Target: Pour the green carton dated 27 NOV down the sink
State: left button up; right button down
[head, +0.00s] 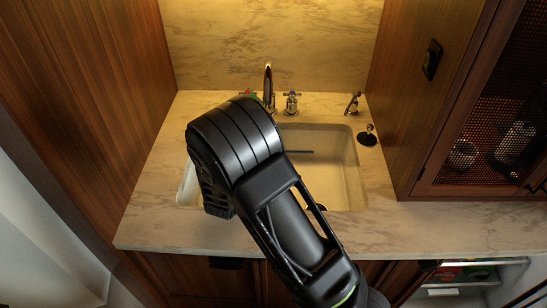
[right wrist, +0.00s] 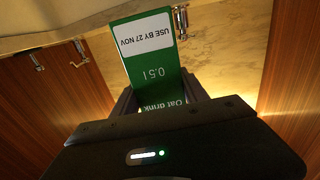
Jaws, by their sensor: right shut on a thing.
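The green carton (right wrist: 155,75) shows in the right wrist view, with a white label reading "USE BY 27 NOV", and "0.5l" and "Oat drink" lettering. My right gripper (right wrist: 160,94) is shut on it. The lettering and the taps both look upside down in that view. In the head view my right arm reaches over the cream sink basin (head: 340,165), hiding its left and middle part. My right gripper is hidden behind the arm there. A small green and red patch shows behind the arm; I cannot tell what it is. My left gripper is out of view.
A curved tap (head: 268,84) with a cross handle (head: 291,102) stands behind the basin. A smaller spout (head: 353,102) and a dark fitting (head: 367,136) are at the right. Wooden panels close both sides. The front marble counter (head: 420,232) is clear.

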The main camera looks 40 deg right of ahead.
notch_tip(320, 180, up, 3)
jog(key=shift+f+p, duration=0.1)
jog(key=shift+p, duration=0.7)
